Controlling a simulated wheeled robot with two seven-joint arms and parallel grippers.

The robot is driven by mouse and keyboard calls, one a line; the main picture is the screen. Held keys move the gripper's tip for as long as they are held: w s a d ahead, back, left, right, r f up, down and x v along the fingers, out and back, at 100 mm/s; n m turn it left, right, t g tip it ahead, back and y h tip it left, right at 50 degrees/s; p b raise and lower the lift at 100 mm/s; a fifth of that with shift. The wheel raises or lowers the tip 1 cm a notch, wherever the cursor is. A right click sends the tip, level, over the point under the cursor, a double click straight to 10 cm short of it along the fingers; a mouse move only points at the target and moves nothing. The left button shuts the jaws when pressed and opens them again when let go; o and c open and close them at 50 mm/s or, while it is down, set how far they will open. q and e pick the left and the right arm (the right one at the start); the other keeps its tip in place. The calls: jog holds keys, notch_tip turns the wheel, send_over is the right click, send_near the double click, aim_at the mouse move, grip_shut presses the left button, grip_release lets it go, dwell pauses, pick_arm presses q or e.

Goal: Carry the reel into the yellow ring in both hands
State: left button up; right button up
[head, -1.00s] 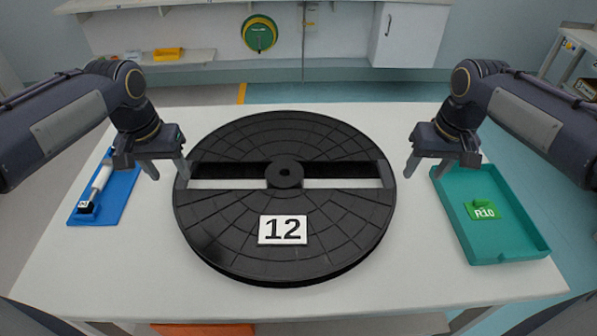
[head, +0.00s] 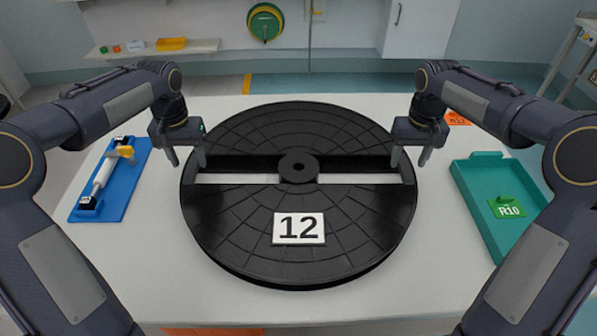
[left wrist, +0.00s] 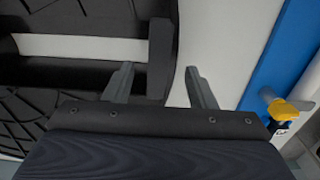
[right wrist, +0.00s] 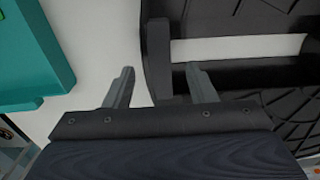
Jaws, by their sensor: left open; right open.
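The black reel (head: 300,225), with a white 12 label and a central hub, lies flat on the white table. A straight slot crosses it on both sides of the hub. My left gripper (head: 188,161) is open at the reel's left rim; in the left wrist view, the rim (left wrist: 160,55) shows between its fingers. My right gripper (head: 410,162) is open at the right rim; in the right wrist view, the rim (right wrist: 157,60) shows between its fingers. I cannot tell whether the fingers touch the rim. I cannot make out a yellow ring as a place for the reel.
A blue tray (head: 136,178) with a white cylinder and yellow part lies left on the table. A teal tray (head: 478,205) with a green R10 tag stands right. An orange tag (head: 456,118) lies behind my right gripper. A green disc (head: 265,22) hangs at the back wall.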

aim_at(191, 167)
pick_arm(q)
jog(key=shift+f, duration=2.15)
pick_arm(e)
jog(key=shift+f, duration=2.15)
pick_arm(q)
grip_shut()
pick_arm(e)
grip_shut()
pick_arm(q)
jog(key=shift+r, duration=0.1)
pick_arm(e)
jog(key=shift+r, duration=0.1)
